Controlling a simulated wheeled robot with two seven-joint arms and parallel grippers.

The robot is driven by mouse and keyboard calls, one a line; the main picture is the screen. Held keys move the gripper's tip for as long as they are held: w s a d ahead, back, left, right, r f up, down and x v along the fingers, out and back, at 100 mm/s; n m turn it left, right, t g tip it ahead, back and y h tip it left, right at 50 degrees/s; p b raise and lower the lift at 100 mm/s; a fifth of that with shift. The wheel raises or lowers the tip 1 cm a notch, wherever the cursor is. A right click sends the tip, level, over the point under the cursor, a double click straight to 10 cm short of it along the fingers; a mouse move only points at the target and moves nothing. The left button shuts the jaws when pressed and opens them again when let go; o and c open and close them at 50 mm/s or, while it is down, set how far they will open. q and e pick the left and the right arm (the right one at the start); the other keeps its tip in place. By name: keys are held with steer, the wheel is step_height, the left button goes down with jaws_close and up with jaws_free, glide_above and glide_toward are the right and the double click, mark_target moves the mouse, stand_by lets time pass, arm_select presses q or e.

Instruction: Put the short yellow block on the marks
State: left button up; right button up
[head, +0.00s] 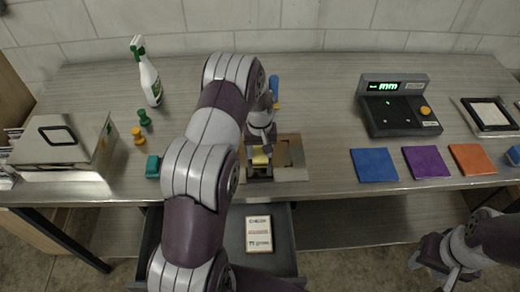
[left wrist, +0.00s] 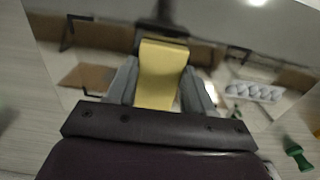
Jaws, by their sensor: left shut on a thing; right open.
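My left gripper (head: 260,172) is shut on a short yellow block (head: 260,157) over the front middle of the bench. In the left wrist view the yellow block (left wrist: 161,75) sits between the two grey fingers. A tan and brown board (head: 293,160) lies beneath and to the right of this gripper, partly hidden by it. I cannot make out the marks clearly in the head view, nor whether the block touches the board. My right gripper (head: 433,270) is open and empty, low in front of the bench at the right.
A metal box (head: 62,145), green and yellow pegs (head: 139,135), a spray bottle (head: 148,80) and a teal block (head: 153,167) stand left. A gauge (head: 398,108) and blue, purple and orange tiles (head: 425,162) lie right. An open drawer (head: 285,230) juts out below.

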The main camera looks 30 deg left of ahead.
mark_target(261, 156)
arm_select(q)
steer(key=o, duration=1)
steer(key=shift+f, duration=0.1)
steer(key=shift+r, duration=0.3)
step_height(261, 156, up, 12)
steer(key=b, duration=0.3)
steer(key=s+d+m, duration=0.2)
steer(key=s+d, duration=0.2)
steer(key=s, duration=0.2)
steer(key=s+d+m+t, duration=0.1)
steer(key=s+d+m, duration=0.1)
steer(key=s+d, duration=0.2)
steer(key=s+d+m, duration=0.2)
steer(key=s+d, duration=0.2)
steer(key=s, duration=0.6)
steer(key=shift+m, duration=0.3)
